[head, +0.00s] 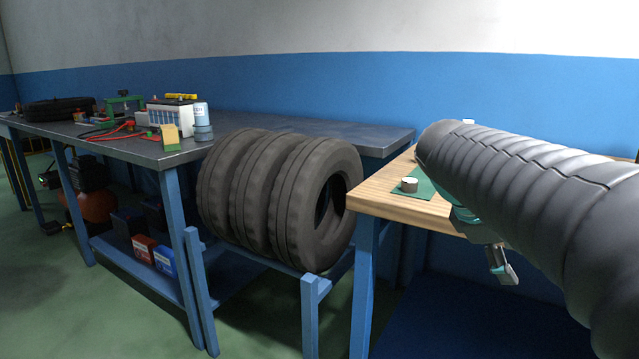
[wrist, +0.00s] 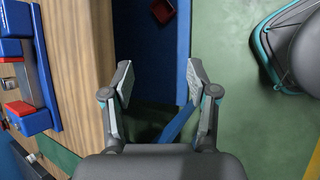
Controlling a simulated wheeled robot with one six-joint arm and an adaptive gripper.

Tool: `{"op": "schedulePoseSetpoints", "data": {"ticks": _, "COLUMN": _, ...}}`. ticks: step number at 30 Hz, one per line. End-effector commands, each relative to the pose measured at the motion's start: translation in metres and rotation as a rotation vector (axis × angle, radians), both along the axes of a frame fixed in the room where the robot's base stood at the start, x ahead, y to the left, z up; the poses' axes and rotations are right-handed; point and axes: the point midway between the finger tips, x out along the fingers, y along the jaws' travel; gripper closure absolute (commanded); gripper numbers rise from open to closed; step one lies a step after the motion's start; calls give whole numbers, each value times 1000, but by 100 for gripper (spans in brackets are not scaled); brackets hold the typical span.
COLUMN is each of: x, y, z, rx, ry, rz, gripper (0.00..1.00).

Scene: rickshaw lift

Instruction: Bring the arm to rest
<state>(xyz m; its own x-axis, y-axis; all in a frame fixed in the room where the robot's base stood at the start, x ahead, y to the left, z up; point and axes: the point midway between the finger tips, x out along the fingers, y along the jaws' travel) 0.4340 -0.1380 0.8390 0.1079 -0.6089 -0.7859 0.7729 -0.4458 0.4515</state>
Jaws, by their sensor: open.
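My gripper (wrist: 158,88) is open in the wrist view, with nothing between its two fingers. It hangs past the edge of the wooden bench top (wrist: 75,60), over the lower floor area. In the head view, part of my gripper (head: 501,264) shows below my dark sleeved arm, beside the front edge of the wooden bench (head: 378,197). The arm hides much of that bench and most of the gripper.
A small round metal part (head: 409,185) sits on a green mat (head: 428,187) on the wooden bench. Three tyres (head: 275,195) stand on a rack left of the bench. Green floor (head: 60,290) is open at front left.

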Motion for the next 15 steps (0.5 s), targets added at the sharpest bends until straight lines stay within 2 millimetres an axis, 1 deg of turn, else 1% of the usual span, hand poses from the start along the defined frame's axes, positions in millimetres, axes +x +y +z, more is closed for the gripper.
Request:
{"op": "schedulePoseSetpoints", "data": {"ticks": 1, "x": -15, "y": 10, "z": -11, "rx": 59, "ry": -62, "rz": -29, "gripper": 41}}
{"op": "schedulePoseSetpoints", "data": {"ticks": 6, "x": -56, "y": 49, "z": -52, "rx": 291, "ry": -267, "rz": -179, "gripper": 41}}
{"op": "schedulePoseSetpoints", "data": {"ticks": 12, "x": -101, "y": 94, "z": -100, "rx": 577, "ry": -473, "rz": -411, "gripper": 41}}
{"op": "schedulePoseSetpoints", "data": {"ticks": 15, "x": -118, "y": 113, "z": -120, "rx": 700, "ry": -546, "rz": -528, "gripper": 41}}
